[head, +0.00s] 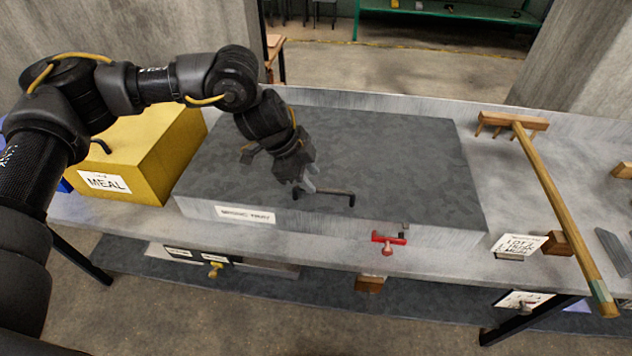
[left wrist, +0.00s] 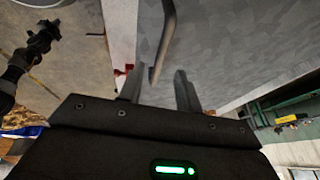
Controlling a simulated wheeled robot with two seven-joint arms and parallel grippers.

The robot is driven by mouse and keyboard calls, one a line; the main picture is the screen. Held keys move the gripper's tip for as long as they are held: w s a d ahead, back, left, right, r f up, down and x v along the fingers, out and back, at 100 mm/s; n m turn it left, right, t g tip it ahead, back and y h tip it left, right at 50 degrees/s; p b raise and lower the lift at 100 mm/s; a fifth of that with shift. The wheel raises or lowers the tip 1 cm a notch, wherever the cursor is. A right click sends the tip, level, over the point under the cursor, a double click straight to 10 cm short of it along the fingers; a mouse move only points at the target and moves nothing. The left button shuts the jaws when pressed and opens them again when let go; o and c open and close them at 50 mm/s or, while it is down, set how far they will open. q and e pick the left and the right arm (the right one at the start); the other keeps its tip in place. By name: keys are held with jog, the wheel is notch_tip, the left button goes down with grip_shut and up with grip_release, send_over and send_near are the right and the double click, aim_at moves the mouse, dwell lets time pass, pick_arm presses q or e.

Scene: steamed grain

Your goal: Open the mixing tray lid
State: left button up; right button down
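The mixing tray (head: 350,222) is a wide grey box on the table, with a "MIXING TRAY" label on its front. Its mottled grey lid (head: 400,150) lies flat and shut. A dark bar handle (head: 335,192) is near the lid's front edge; it also shows in the left wrist view (left wrist: 166,40). My left gripper (head: 305,187) is at the handle's left end. In the left wrist view its two fingers (left wrist: 158,88) are apart, with the handle's end between them, nearer the left finger. A dark arm end, apparently my right gripper (left wrist: 42,38), is at the upper left there; its fingers are unclear.
A red latch-like piece (head: 388,241) sits at the tray's front. A yellow meal box (head: 150,150) stands left of the tray. A wooden rake (head: 550,190) lies to the right, near a small sign (head: 520,245) and wooden block (head: 557,243).

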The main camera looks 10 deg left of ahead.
aim_at(319, 189)
pick_arm(q)
jog(key=shift+x, duration=1.85)
grip_shut()
